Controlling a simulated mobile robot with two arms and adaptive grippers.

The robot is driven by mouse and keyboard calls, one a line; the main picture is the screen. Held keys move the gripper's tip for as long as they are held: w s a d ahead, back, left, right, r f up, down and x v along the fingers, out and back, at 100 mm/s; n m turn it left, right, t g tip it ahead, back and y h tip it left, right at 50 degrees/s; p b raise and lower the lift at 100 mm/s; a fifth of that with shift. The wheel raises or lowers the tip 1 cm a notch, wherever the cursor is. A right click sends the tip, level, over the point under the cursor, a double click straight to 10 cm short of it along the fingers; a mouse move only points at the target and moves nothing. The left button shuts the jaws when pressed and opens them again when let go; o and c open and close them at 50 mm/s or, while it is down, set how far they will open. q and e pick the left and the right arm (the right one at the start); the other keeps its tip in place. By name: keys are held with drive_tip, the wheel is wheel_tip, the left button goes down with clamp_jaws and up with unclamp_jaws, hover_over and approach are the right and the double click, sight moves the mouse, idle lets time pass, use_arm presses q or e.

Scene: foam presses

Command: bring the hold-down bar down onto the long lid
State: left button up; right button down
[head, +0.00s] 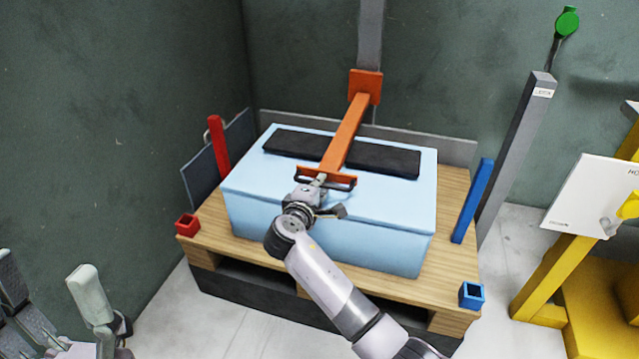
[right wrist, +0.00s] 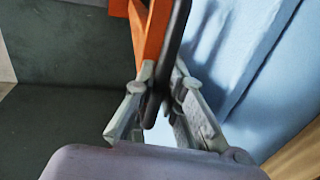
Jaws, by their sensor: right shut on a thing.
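The orange hold-down bar (head: 347,132) runs forward from an orange bracket on the grey post, over a light blue block. Its front crosspiece carries a black handle, which also shows in the right wrist view (right wrist: 176,40). The long lid's light blue top (head: 240,182) has a long black pad (head: 395,162) across it, and the bar crosses above the pad. I cannot tell whether the bar touches it. My right gripper (head: 318,182) is shut on the handle, with fingers on both sides in the wrist view (right wrist: 163,90). My left gripper (head: 50,285) is open and empty at lower left.
The block stands on a wooden pallet (head: 215,235). A red post (head: 217,142) stands left and a blue post (head: 473,200) right, with small red and blue square sockets at the front corners. A grey lever post and yellow stand (head: 590,305) are at right.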

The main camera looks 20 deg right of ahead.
drive_tip(key=c, duration=1.7)
unclamp_jaws()
drive_tip(key=shift+o, duration=0.2)
drive_tip(key=v, duration=1.2)
